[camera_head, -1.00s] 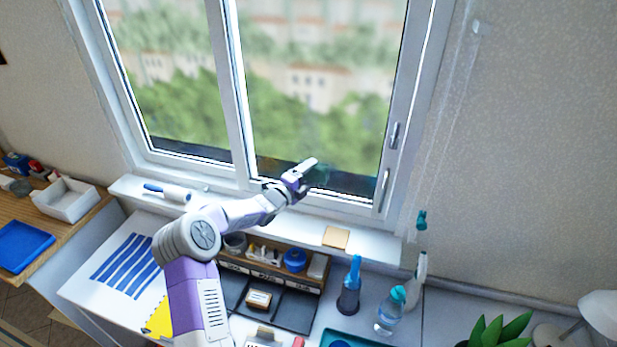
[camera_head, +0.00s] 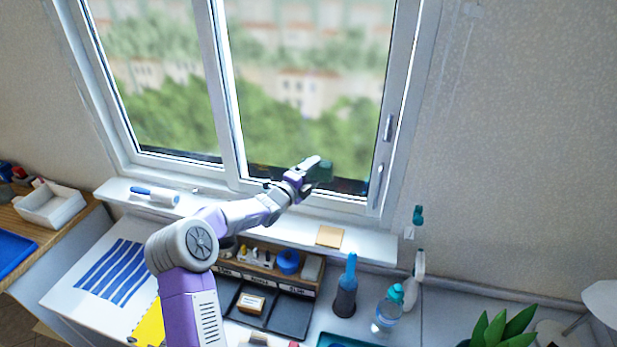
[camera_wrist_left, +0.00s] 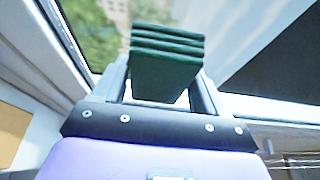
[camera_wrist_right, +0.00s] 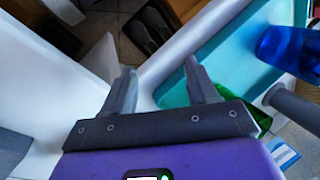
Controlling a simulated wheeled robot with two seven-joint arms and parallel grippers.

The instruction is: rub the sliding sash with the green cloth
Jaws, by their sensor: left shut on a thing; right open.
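The sliding sash (camera_head: 388,100) is the right pane of the window, with a white frame, clear glass and two handles on its right side. My left gripper (camera_head: 312,174) is at the lower part of this pane. It is shut on the green cloth (camera_wrist_left: 167,62), which shows folded in several layers between the fingers in the left wrist view. In the head view the cloth (camera_head: 321,172) shows dark green against the glass; I cannot tell whether it touches. My right gripper (camera_wrist_right: 158,92) is open and empty in the right wrist view, and out of the head view.
On the sill (camera_head: 365,240) lie a tan pad (camera_head: 330,236) and a white roller with a blue handle (camera_head: 155,195). A plant is at lower right.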

